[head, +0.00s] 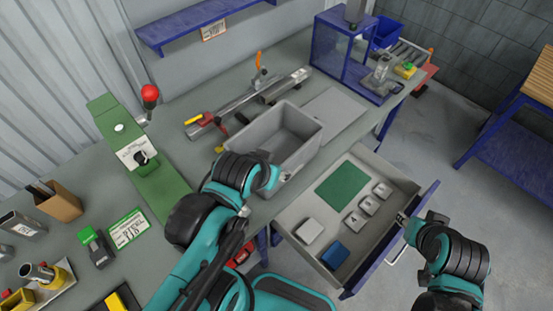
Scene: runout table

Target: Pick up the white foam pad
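The white foam pad (309,230) appears to be the pale square block lying flat in the near left part of the open drawer (296,206). A blue block (335,254) lies just to its right and nearer the drawer front. My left gripper (277,178) is over the near side of the grey bin, up and left of the pad and apart from it; its fingers are too hidden to tell their state. My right gripper (402,219) is at the drawer's blue front panel, close to its handle, right of the pad; its fingers are too small to read.
The drawer also holds a green mat (342,185) and 3 small grey blocks (368,204). An open grey bin (301,119) stands on the bench behind the drawer. A green fixture (157,183) with a red knob and a label card (128,229) are at left.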

